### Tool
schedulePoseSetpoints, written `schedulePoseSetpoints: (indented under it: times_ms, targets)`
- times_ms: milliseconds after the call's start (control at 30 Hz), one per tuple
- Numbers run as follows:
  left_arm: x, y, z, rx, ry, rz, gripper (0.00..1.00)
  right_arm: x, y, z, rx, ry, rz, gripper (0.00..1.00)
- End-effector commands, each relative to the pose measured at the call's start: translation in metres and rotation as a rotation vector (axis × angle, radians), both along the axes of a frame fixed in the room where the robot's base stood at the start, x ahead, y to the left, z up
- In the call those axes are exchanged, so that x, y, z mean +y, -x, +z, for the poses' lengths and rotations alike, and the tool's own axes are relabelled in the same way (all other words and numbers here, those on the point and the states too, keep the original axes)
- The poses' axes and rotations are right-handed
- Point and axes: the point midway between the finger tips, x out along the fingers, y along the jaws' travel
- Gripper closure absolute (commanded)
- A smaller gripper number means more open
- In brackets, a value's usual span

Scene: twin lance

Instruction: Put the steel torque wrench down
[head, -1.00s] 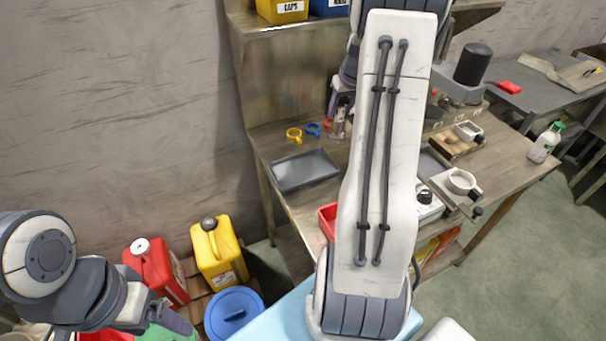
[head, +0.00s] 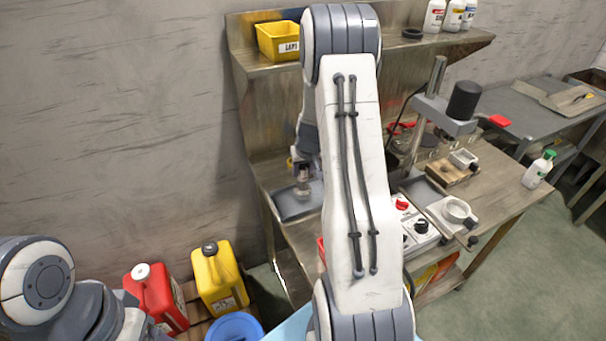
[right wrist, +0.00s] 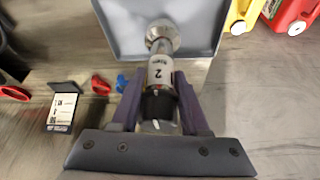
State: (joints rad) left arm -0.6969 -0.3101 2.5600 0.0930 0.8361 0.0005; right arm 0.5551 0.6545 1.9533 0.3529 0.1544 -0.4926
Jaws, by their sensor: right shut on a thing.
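The steel torque wrench (right wrist: 160,72), with a pale label marked "2" and a dark collar, is held between the fingers of my right gripper (right wrist: 160,100). Its round steel head points toward the grey tray (right wrist: 118,22) in the right wrist view. In the head view the right gripper (head: 303,155) is over the tray (head: 290,208), with the wrench (head: 303,182) below it, partly hidden by my arm. I cannot tell whether the wrench touches the tray. My left arm shows at the lower left; its gripper is out of view.
Red clips (right wrist: 100,85) and a small labelled box (right wrist: 62,108) lie on the bench beside the tray. A press stand (head: 440,115) and a control box (head: 412,225) stand on the right. A shelf with a yellow bin (head: 278,40) is behind. Jugs (head: 215,275) stand below left.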

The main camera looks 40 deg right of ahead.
Motion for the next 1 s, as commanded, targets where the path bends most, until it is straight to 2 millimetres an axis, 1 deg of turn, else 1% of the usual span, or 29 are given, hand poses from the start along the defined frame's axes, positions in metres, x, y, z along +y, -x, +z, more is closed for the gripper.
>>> schedulePoseSetpoints:
  times_ms: [33, 133, 400, 533, 567, 600, 633, 900, 1000]
  targets:
    - [0.000, 0.000, -0.006, 0.000, 0.000, 0.000, 0.24, 0.000, 0.000, -0.011, 0.000, 0.000, -0.001, 1.00]
    - [0.000, 0.000, -0.009, 0.000, 0.000, 0.000, 0.24, -0.001, 0.000, -0.019, -0.002, 0.001, -0.002, 1.00]
    - [0.000, 0.000, -0.008, 0.000, 0.000, -0.001, 0.24, -0.002, 0.000, -0.019, -0.003, 0.002, 0.000, 1.00]
    - [0.000, 0.000, -0.012, 0.000, 0.000, -0.001, 0.24, -0.002, 0.000, -0.023, -0.002, 0.002, 0.000, 1.00]
    - [0.000, 0.000, -0.012, 0.000, 0.000, -0.001, 0.24, -0.001, 0.000, -0.023, -0.001, 0.000, -0.001, 0.51]
    - [0.000, 0.000, -0.011, 0.000, 0.000, -0.001, 0.24, -0.001, 0.000, -0.022, -0.001, 0.000, -0.001, 0.36]
    - [0.000, 0.000, -0.011, 0.000, 0.000, -0.001, 0.24, -0.001, 0.000, -0.022, -0.001, 0.000, -0.001, 0.25]
    - [0.000, 0.000, -0.011, 0.000, 0.000, -0.001, 0.24, -0.001, 0.000, -0.022, 0.000, 0.000, -0.001, 0.25]
    - [0.000, 0.000, -0.008, 0.000, 0.000, -0.001, 0.24, -0.001, 0.000, -0.019, -0.001, 0.000, -0.001, 0.25]
